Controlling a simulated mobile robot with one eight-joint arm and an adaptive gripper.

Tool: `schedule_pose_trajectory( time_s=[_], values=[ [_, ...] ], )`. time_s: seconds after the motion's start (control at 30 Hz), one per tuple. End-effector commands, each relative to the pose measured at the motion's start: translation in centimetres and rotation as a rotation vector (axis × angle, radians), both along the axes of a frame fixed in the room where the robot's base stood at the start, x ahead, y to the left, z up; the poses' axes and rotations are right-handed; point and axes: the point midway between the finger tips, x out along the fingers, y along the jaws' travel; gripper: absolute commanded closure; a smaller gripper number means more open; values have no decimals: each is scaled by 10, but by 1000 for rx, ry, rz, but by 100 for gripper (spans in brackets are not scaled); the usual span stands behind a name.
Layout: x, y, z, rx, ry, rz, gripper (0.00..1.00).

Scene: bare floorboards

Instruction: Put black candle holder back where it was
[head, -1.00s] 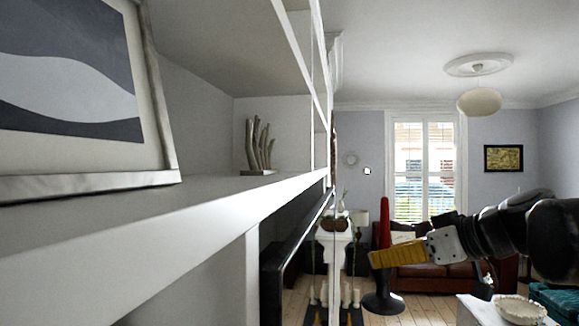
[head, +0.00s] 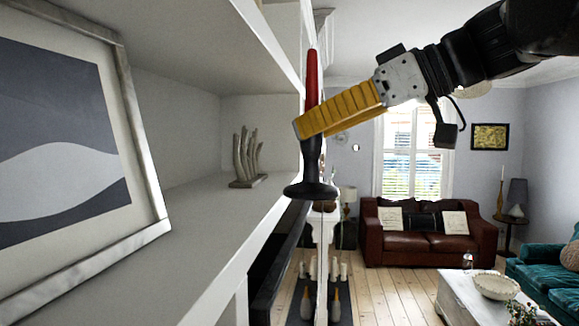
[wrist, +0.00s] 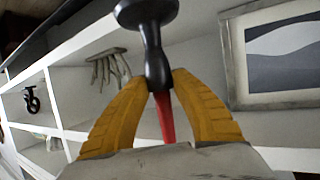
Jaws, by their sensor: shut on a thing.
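The black candle holder (head: 312,188) has a round flat base and a slim stem, with a red candle (head: 311,72) standing in it. My gripper (head: 318,122) has yellow fingers and is shut on the holder's upper stem. The holder is upright in the head view, in front of the shelf's right end, its base at about the height of the shelf board (head: 190,215). I cannot tell whether the base is over the board or touching it. In the wrist view the holder (wrist: 152,45) sits between both fingers (wrist: 160,95).
On the white shelf stand a framed picture (head: 60,150) at left and a grey finger-like ornament (head: 240,160) further back. Bare board lies between them. A shelf board hangs above. A sofa (head: 420,240) and white table (head: 455,300) are farther off.

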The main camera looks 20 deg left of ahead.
Motion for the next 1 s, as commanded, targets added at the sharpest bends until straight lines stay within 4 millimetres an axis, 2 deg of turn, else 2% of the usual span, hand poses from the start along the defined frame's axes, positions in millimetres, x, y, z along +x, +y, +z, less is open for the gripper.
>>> schedule_pose_trajectory(
  time_s=[0.3, 0.5, 0.63, 0.77, 1.0],
  values=[
    [22, 82, 2, 1, 1, 5, 100],
    [36, 129, 2, 1, 0, 2, 100],
    [42, 146, 1, 1, 0, 0, 100],
    [44, 152, -3, 1, 0, -1, 100],
    [44, 151, -33, 1, 0, -1, 100]
  ],
)
